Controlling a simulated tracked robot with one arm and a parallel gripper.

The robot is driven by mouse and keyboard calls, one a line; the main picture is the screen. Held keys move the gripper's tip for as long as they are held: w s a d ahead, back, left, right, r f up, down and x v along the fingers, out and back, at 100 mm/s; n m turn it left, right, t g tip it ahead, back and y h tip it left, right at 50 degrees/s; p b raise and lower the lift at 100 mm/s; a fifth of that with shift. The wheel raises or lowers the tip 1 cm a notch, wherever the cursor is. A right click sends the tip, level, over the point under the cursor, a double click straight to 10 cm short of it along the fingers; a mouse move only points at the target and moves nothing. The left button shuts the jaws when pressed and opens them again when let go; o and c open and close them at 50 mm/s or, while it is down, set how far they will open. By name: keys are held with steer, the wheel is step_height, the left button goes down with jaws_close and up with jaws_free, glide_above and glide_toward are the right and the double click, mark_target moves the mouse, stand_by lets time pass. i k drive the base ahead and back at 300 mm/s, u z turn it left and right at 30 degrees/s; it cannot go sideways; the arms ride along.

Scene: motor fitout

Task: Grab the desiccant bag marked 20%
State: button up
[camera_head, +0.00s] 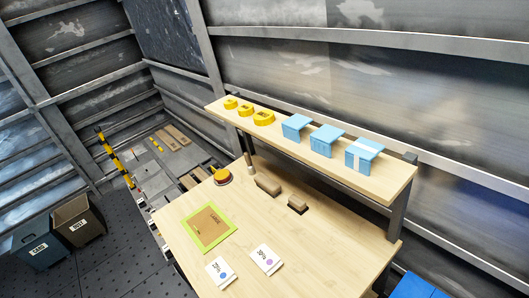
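Two white packets lie near the front of the wooden table, and they look like the desiccant bags. The left packet (220,273) has a blue dot, and the right packet (265,259) has a purple dot. Both carry dark print that is too small and tilted for me to read surely, so I cannot tell which one is marked 20%. The packets lie apart from each other. My gripper is not in view.
The table (330,262) also holds a green-edged brown board (208,228), an orange round button (222,176) and two brown blocks (268,186). Above its back edge, a shelf (385,187) bears blue boxes (328,138) and yellow items (246,109). Bins (78,221) stand at left.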

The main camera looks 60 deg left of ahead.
mark_target(222, 273)
steer(key=u, duration=1.9)
steer(key=k, duration=0.2)
steer(key=z, duration=0.2)
